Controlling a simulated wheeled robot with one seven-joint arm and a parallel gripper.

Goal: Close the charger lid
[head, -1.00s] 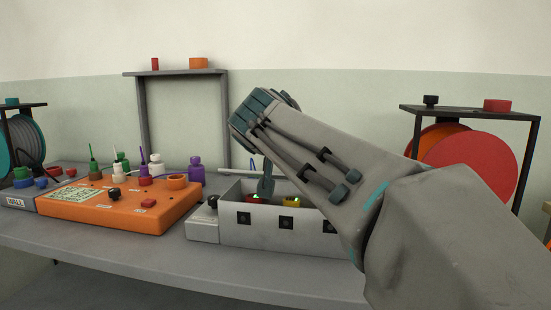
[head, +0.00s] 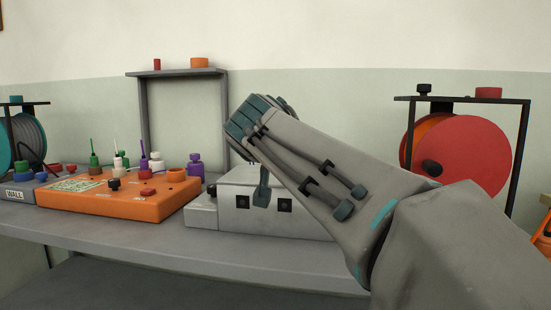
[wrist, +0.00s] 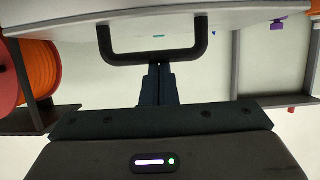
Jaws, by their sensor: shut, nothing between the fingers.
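The charger is a grey box (head: 225,212) with dark square marks on its front, standing on the bench in the head view. Its pale grey lid (head: 238,175) lies over the top and covers the inside. The lid looks down on the box, but my arm hides its right part, so I cannot tell if it is fully flush. My gripper (head: 262,192) is shut and empty, with its fingertips pointing down in front of the box. In the wrist view the shut fingers (wrist: 157,85) are close to a dark bar handle (wrist: 155,56); I cannot tell whether they touch.
An orange panel (head: 120,205) with bottles and knobs lies left of the charger. A grey frame (head: 178,73) stands behind. A red spool (head: 470,155) on a dark stand is at the right. The grey bench front (head: 150,245) is clear.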

